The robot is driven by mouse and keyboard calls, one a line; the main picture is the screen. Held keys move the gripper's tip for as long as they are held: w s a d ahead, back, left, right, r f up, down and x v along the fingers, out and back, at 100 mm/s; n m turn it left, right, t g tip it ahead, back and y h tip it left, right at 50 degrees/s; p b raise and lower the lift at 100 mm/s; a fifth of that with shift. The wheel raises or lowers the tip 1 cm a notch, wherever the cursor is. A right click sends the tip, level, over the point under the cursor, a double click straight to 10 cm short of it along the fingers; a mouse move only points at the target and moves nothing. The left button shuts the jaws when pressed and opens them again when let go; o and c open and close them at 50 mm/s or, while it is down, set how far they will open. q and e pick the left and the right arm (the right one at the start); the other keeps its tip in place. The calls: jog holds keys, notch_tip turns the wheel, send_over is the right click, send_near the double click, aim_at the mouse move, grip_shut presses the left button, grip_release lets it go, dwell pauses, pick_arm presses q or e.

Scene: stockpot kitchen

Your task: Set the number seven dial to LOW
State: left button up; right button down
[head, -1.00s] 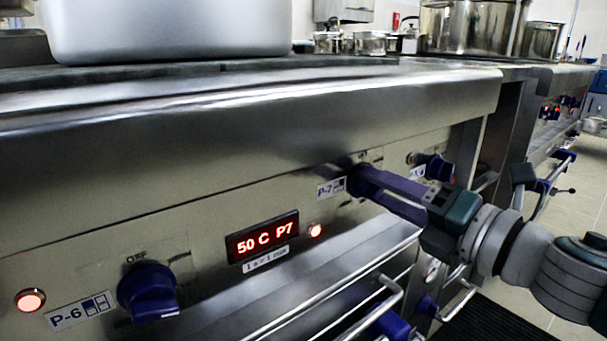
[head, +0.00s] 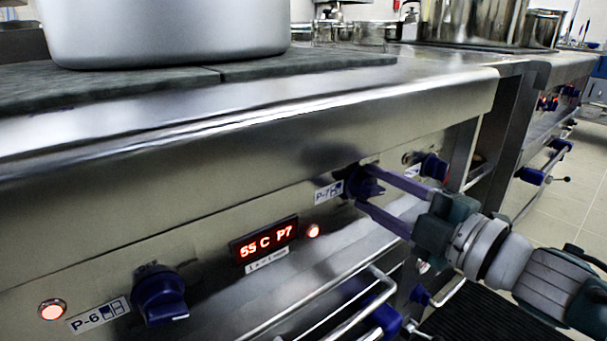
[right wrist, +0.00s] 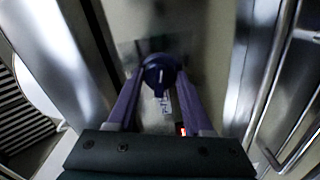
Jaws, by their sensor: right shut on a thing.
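The number seven dial (head: 365,181) is a dark blue knob beside the P-7 label (head: 328,192) on the steel front panel. My right gripper (head: 367,188) is shut on this dial, with one purple finger above and one below in the head view. In the right wrist view the dial (right wrist: 159,74) sits between the fingertips, its white pointer line nearly upright in the picture. The marks around the dial are too small or hidden to read. A red display (head: 264,241) reads 55 C P7. My left gripper is not in view.
The P-6 dial (head: 160,294) and a lit lamp (head: 53,309) are at the lower left. Another blue dial (head: 433,166) is just right of my gripper. Steel rails (head: 330,300) run below the panel. A large pot (head: 165,30) stands on the cooktop.

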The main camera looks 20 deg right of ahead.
jog(key=shift+m, duration=0.5)
jog(key=shift+c, duration=1.5)
grip_release()
jog(key=shift+s, duration=0.2)
jog(key=p+v, duration=0.2)
jog(key=v, duration=0.7)
jog(key=shift+s+p, duration=0.25)
jog(key=shift+p, duration=0.1)
